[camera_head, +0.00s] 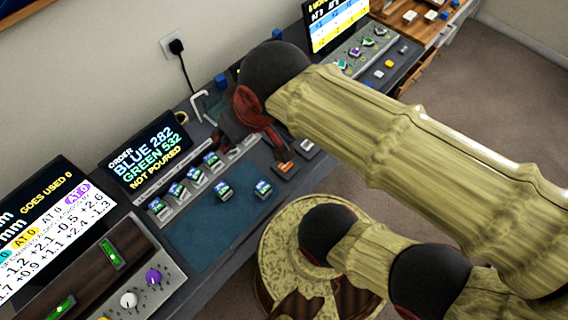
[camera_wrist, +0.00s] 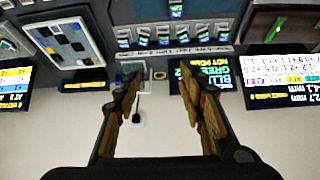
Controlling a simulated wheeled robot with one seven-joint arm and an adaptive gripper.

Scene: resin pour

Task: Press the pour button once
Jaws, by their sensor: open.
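In the head view, an orange square pad (camera_head: 286,168) sits at the right end of the order console, with a pale square pad (camera_head: 308,146) beside it. No label on either is readable, so I cannot tell for sure which is the pour button. The order screen (camera_head: 148,155) reads BLUE 282, GREEN 532, NOT POURED. My gripper (camera_head: 262,132) hangs near the console's back right, close to the orange pad in the picture; its height above it is unclear. In the wrist view, its two fingers (camera_wrist: 158,85) are apart with nothing between them.
Several small labelled cups (camera_head: 178,190) stand in a row, with two more in front on the blue mat (camera_head: 200,240). A panel with knobs (camera_head: 130,298) is at the lower left. Another console (camera_head: 372,55) is behind my arm.

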